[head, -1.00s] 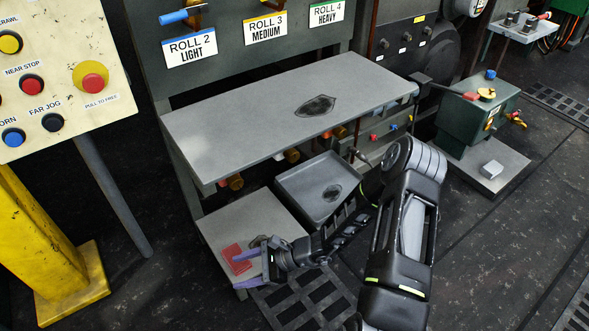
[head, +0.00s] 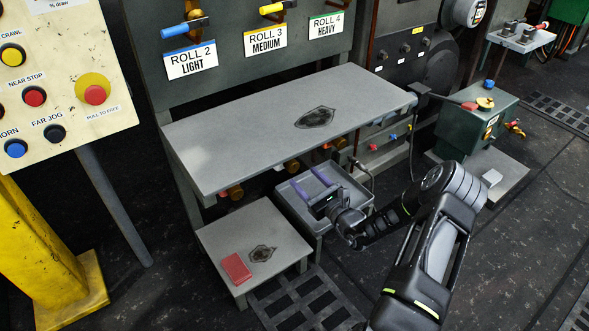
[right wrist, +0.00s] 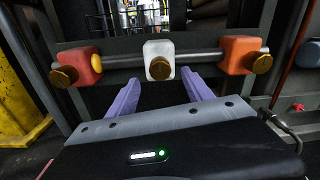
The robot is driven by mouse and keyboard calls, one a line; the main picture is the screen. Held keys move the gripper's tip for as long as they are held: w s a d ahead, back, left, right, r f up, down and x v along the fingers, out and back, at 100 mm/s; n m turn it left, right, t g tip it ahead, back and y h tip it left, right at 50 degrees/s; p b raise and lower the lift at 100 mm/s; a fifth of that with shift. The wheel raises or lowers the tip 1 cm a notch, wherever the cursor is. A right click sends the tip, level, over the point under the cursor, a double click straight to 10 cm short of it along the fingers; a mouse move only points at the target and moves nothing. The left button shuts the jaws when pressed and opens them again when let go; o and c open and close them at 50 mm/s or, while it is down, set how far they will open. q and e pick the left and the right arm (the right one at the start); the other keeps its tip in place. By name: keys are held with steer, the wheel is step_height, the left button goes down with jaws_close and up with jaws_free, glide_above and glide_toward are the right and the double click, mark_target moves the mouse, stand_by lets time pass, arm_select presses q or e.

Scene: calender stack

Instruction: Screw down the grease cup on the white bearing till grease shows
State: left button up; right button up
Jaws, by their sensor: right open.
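In the right wrist view the white bearing (right wrist: 159,52) sits on a horizontal shaft, with a round brass grease cup (right wrist: 160,69) on its front. My right gripper (right wrist: 161,77) is open and empty; its two purple fingers point toward the white bearing, one to each side of the cup and short of it. In the head view my right gripper (head: 308,177) is over the grey tray (head: 363,199), under the front edge of the wide shelf (head: 235,135). The shelf hides the white bearing there. No grease can be made out at the cup. My left gripper is out of view.
An orange-red bearing with a brass cup stands left (right wrist: 80,65) and another right (right wrist: 240,55) of the white one. A red block (head: 236,268) lies on the low grey stand (head: 221,240). A green box (head: 468,120) stands to the right.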

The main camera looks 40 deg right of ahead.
mark_target(294, 168)
steer(key=w+b, duration=0.2)
steer(key=w, duration=0.4)
steer(key=shift+d+f, duration=0.1)
steer(key=shift+f, duration=0.05)
steer(key=shift+w, duration=0.35)
steer(key=shift+c, duration=0.6)
jaws_close()
